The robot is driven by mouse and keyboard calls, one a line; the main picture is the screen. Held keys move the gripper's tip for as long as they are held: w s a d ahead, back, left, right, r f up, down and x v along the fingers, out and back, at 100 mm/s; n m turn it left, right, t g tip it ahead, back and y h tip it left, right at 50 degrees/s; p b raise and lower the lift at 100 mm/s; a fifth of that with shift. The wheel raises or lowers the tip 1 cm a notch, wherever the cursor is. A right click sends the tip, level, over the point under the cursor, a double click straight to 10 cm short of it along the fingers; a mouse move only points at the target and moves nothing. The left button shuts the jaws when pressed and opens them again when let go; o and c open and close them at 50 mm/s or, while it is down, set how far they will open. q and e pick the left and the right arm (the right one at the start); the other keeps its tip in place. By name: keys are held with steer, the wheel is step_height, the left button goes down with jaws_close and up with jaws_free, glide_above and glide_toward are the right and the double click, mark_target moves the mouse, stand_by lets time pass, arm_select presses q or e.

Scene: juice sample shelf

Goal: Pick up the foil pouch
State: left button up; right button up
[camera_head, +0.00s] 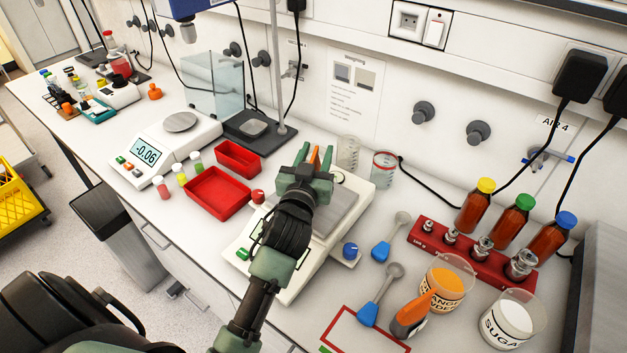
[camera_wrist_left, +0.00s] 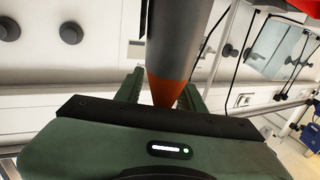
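The foil pouch is seen edge-on in the left wrist view (camera_wrist_left: 178,40), with a grey body that narrows to an orange end. In the head view only an orange piece of it (camera_head: 315,157) shows, between the fingers of my left gripper (camera_head: 314,160). The gripper is over the far part of a white device with a grey plate. Its fingers stand apart on both sides of the orange end, and a gap shows beside one finger in the wrist view. Most of the pouch is hidden by the gripper in the head view. My right gripper is not in view.
Two glass beakers (camera_head: 383,168) stand right behind the device (camera_head: 345,205). Red trays (camera_head: 215,193) and a balance (camera_head: 165,145) are to the left. Scoops (camera_head: 380,290), an orange-grey tool (camera_head: 412,315), a red rack (camera_head: 440,238) with bottles and powder beakers (camera_head: 508,318) crowd the right.

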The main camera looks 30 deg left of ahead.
arm_select(q)
jaws_close()
stand_by(1.4)
